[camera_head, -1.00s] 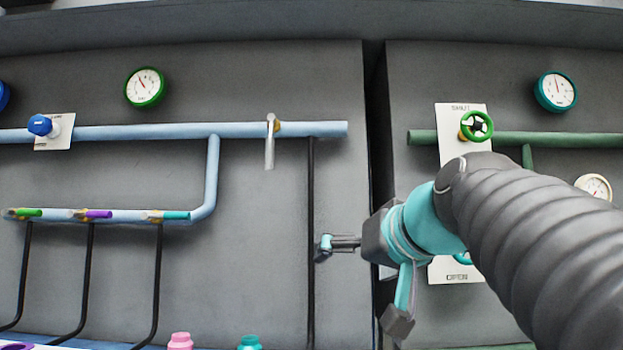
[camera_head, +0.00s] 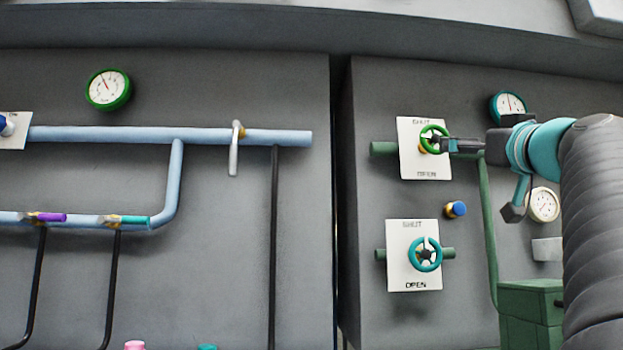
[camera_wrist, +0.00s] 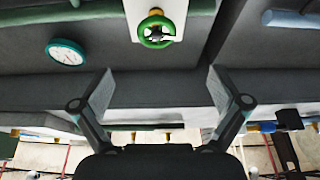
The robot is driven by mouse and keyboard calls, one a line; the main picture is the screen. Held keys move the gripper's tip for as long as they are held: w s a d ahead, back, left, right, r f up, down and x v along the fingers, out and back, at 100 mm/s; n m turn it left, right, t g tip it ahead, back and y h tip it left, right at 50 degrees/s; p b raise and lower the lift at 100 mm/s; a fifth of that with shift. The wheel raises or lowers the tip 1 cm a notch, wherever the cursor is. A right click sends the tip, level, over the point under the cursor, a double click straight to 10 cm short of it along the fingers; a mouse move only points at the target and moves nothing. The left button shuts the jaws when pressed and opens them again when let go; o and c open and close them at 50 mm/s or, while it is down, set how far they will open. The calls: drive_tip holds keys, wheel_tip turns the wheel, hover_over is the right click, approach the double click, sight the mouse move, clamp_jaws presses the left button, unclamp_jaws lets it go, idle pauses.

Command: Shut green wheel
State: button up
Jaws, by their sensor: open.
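The green wheel (camera_head: 426,132) sits on a white plate (camera_head: 425,163) lettered SHUT above and OPEN below, on the right panel. In the head view my gripper (camera_head: 447,145) comes from the right, and its tip overlaps the wheel's right edge; I cannot tell from this view if they touch. In the wrist view my gripper (camera_wrist: 160,85) has its two fingers spread wide with nothing between them. There the green wheel (camera_wrist: 156,43) shows near the top edge, beyond the fingertips and apart from them.
A teal wheel (camera_head: 413,257) on a similar plate is below. A teal gauge (camera_head: 509,104) and white gauge (camera_head: 544,205) are to the right. A blue knob (camera_head: 456,209) juts out between the wheels. A green box (camera_head: 530,305) stands lower right.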

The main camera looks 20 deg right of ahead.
sight(437, 140)
drive_tip(key=p+x, duration=0.2)
drive_tip(key=x, duration=0.2)
drive_tip(key=p+x, duration=0.2)
drive_tip(key=x, duration=0.2)
drive_tip(key=p+x, duration=0.2)
drive_tip(key=x, duration=0.2)
drive_tip(key=shift+w+d+r, duration=0.1)
drive_tip(key=shift+d+r, duration=0.2)
drive_tip(key=shift+r, duration=0.1)
drive_tip(key=shift+w+d+r, duration=0.1)
drive_tip(key=shift+w+d, duration=0.05)
drive_tip(key=shift+w, duration=0.35)
drive_tip(key=c, duration=1.2)
